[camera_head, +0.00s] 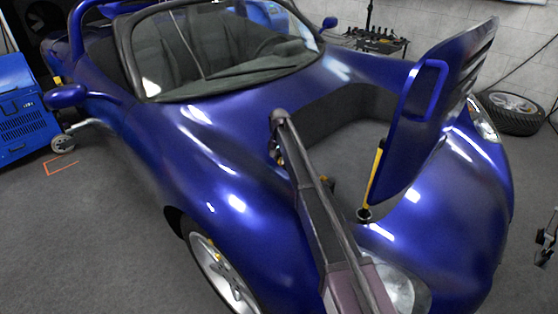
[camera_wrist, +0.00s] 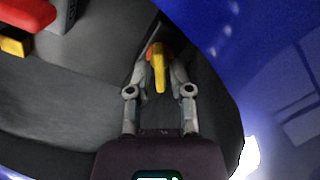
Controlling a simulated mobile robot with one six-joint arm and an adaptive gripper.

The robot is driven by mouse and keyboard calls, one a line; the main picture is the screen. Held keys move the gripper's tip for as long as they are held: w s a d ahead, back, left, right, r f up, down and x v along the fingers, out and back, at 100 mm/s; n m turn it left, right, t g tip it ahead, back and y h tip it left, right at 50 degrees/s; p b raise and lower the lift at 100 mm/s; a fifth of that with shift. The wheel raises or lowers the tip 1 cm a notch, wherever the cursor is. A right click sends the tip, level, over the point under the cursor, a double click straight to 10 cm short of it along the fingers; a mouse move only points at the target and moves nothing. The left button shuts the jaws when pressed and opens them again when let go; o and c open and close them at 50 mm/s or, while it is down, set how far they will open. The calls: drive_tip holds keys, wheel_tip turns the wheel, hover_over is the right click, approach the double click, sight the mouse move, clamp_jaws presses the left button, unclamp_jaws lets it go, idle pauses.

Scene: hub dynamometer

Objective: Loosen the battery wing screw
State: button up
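In the wrist view a small screw-like part with a yellow wing and orange base (camera_wrist: 159,70), which looks like the battery wing screw, sits in a dark recess. My gripper (camera_wrist: 160,72) has one grey finger on each side of it. The fingers stand apart, with a narrow dark gap seeming to show beside the yellow wing. Whether either fingertip touches it is unclear. In the head view my arm reaches over the blue car's front, and my gripper and the screw cannot be made out there.
Blue bodywork (camera_wrist: 255,45) curves close along the right of the wrist view. A red block (camera_wrist: 25,14) and a yellow block (camera_wrist: 14,46) are at upper left. In the head view the raised blue flap (camera_head: 415,130) and a yellow strut (camera_head: 376,172) stand right of my arm.

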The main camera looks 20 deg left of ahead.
clamp_jaws()
drive_tip(key=shift+n, duration=0.4)
drive_tip(key=n, duration=0.9)
drive_tip(key=shift+n, duration=0.4)
drive_tip(key=n, duration=0.4)
drive_tip(key=shift+n, duration=0.3)
drive_tip(key=n, duration=0.3)
drive_tip(key=shift+n, duration=0.3)
drive_tip(key=n, duration=0.3)
drive_tip(key=shift+d+n, duration=0.1)
drive_tip(key=shift+n, duration=0.2)
drive_tip(key=n, duration=0.7)
